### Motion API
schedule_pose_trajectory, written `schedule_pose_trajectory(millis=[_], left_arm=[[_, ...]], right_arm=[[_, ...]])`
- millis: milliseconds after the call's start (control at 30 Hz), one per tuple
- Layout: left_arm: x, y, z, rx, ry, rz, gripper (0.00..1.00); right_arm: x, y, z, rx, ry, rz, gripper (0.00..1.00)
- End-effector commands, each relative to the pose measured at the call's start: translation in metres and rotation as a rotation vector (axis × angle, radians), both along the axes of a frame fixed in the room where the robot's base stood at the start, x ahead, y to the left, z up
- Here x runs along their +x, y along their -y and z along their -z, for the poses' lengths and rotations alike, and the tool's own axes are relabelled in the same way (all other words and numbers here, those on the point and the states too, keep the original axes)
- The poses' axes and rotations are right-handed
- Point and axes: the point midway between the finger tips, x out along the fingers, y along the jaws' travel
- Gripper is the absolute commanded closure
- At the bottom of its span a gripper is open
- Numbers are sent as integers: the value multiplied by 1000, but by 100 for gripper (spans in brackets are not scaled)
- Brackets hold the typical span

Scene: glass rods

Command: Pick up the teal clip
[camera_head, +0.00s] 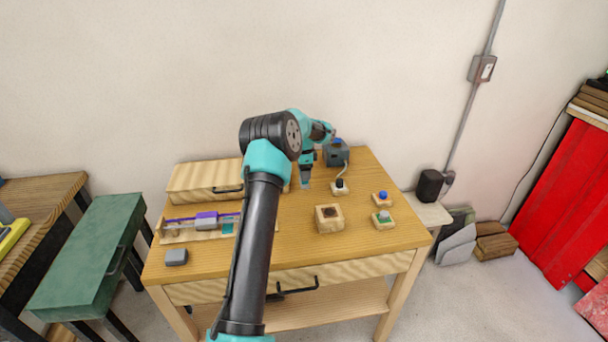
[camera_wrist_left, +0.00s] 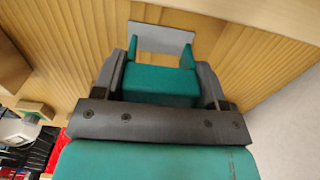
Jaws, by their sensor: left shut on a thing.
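My left gripper (camera_head: 306,176) points down above the back middle of the table. In the left wrist view its dark fingers (camera_wrist_left: 163,84) stand on either side of a teal piece, which I take for the teal clip (camera_wrist_left: 160,80). A pale grey plate (camera_wrist_left: 160,40) spans between its two teal prongs. In the head view only a small teal tip (camera_head: 305,184) shows below the gripper. My right gripper is not in view.
A rack (camera_head: 190,236) with a purple rod (camera_head: 200,217), grey clamp (camera_head: 207,222) and another teal piece (camera_head: 228,228) lies on the left of the table. A wooden box (camera_head: 205,181) stands behind. A wooden block (camera_head: 329,218) and button blocks (camera_head: 384,221) stand right.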

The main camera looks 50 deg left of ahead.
Motion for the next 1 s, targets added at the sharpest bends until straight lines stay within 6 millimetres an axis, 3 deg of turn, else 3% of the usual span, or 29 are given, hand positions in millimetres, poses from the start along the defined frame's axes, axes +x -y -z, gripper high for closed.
schedule_pose_trajectory(millis=[300, 433, 600, 1000], left_arm=[[0, 0, -58, 1, 3, 0, 58], [1, 0, -75, 1, 3, 0, 58], [0, 0, -84, -1, 1, 1, 58], [0, 0, -84, -1, 1, 0, 58]], right_arm=[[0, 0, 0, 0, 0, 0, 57], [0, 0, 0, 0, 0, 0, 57], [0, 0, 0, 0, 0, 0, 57], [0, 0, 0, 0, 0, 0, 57]])
